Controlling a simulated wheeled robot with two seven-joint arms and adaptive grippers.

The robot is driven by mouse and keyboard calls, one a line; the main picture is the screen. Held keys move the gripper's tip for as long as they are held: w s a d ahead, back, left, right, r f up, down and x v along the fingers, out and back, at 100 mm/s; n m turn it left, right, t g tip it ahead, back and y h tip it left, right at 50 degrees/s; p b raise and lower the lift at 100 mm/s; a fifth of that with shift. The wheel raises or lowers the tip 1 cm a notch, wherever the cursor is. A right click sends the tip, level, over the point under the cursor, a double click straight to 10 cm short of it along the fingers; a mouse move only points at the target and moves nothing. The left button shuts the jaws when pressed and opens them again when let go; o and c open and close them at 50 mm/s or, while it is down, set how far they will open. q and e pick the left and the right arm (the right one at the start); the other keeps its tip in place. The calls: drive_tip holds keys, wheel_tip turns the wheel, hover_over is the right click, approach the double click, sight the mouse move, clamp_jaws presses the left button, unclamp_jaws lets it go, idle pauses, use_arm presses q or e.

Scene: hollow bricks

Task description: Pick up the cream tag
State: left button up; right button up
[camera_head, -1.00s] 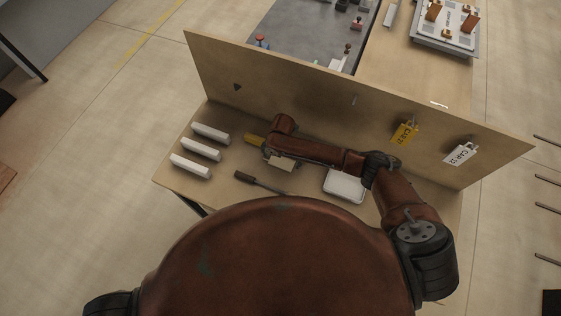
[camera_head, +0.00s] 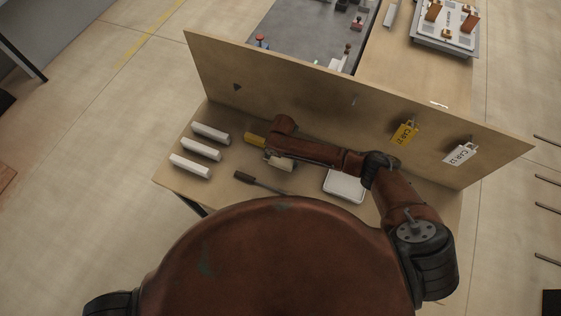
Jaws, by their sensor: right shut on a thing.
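The cream tag (camera_head: 284,163) is a small pale patch just below the wrist of my right arm, over the bench; most of it is hidden. My right gripper (camera_head: 272,154) points down there, largely covered by its own arm link, and is shut on the cream tag. Whether the tag still touches the bench I cannot tell. A yellow tag (camera_head: 254,140) lies just left of the gripper, partly covered. My left gripper is out of view.
An upright board (camera_head: 300,90) closes the bench's far side, with a yellow tag (camera_head: 404,133) and a white tag (camera_head: 461,154) hanging on it. Three white bars (camera_head: 200,150) lie at left. A dark-handled tool (camera_head: 258,182) and a white tray (camera_head: 345,185) lie nearer.

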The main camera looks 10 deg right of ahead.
sight(282, 163)
drive_tip(key=c, duration=0.4)
drive_tip(key=shift+c, duration=0.2)
drive_tip(key=shift+r, duration=0.45)
drive_tip(key=r, duration=0.3)
drive_tip(key=shift+s+a+r, duration=0.1)
drive_tip(key=shift+s+r, duration=0.05)
drive_tip(key=shift+s, duration=0.1)
drive_tip(key=s+a+r, duration=0.2)
drive_tip(key=s+r, duration=0.7)
drive_tip(key=s, duration=0.4)
drive_tip(key=shift+s+a+r+b, duration=0.15)
drive_tip(key=shift+a+b, duration=0.1)
drive_tip(key=shift+b, duration=0.1)
